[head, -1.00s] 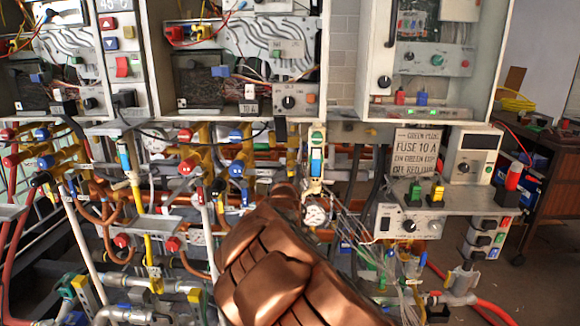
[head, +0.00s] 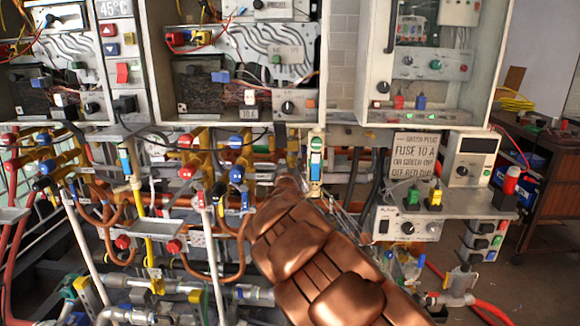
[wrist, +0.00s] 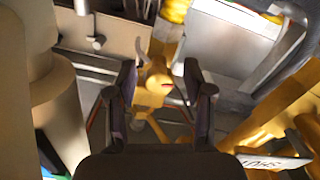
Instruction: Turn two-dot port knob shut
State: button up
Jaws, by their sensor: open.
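My gripper (wrist: 158,78) shows in the wrist view with its two dark fingers spread apart. A yellow valve fitting (wrist: 152,92) with a small rounded end lies just beyond and between the fingertips, with no clear contact. I cannot see dots on it, so I cannot tell whether it is the two-dot port knob. A white tag (wrist: 275,161) with dark letters, apparently reading SHUT, is at the lower right. In the head view, my copper-coloured arm reaches up to the pipes under the middle heater, and the gripper there is too hidden to make out.
Yellow valves with red knobs (head: 187,172) and blue knobs (head: 236,175) crowd the left of my arm. A control box (head: 408,226) and a fuse sign (head: 414,156) stand to the right. In the wrist view, a thick beige cylinder (wrist: 52,100) is close on the left.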

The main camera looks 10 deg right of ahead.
grip_shut()
dwell(0.5)
jog(key=m+b, duration=0.1)
jog(key=m, duration=0.1)
jog(key=m+b, duration=0.1)
jog(key=b, duration=0.1)
jog(key=shift+f+m, duration=0.2)
jog(key=shift+m, duration=0.2)
jog(key=m+b, duration=0.4)
jog(key=m, duration=0.2)
jog(key=m+b, duration=0.3)
jog(key=m, duration=0.2)
jog(key=shift+d+m+b, duration=0.1)
jog(key=shift+m+b, duration=0.2)
jog(key=shift+b, duration=0.05)
jog(key=m+b, duration=0.2)
jog(key=m, duration=0.3)
jog(key=shift+b, duration=0.35)
jog(key=shift+m, duration=0.4)
